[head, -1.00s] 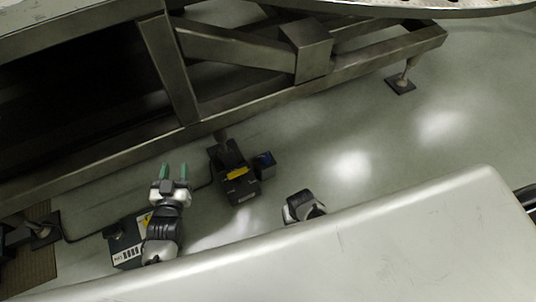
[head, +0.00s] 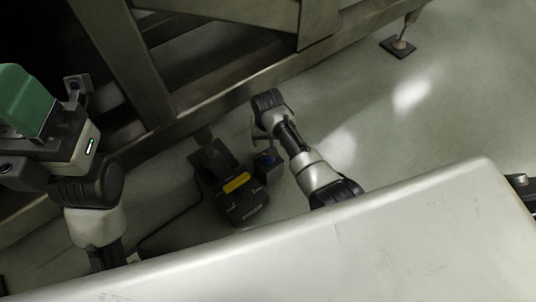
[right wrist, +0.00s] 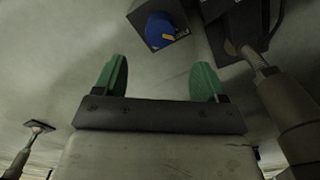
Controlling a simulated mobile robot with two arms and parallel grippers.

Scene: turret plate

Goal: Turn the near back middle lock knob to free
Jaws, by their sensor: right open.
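A blue knob (head: 267,159) with a small grey box (head: 270,175) around it sits beside a dark unit low over the floor. In the right wrist view the knob (right wrist: 160,30) shows a yellow mark, and its box is just beyond the fingers. My right gripper (right wrist: 160,66) is open, with two green fingers apart and nothing between them. In the head view it is beside the knob's box, towards the frame, and its fingers cannot be made out. My left gripper (head: 25,100) is raised close to the head camera at the left, and its finger gap is not clear.
The dark unit (head: 232,190) with a yellow label stands left of the knob's box. A metal frame (head: 225,85) runs behind, with a levelling foot (head: 398,47) at right. A pale smooth surface (head: 330,250) fills the front. Floor at right is clear.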

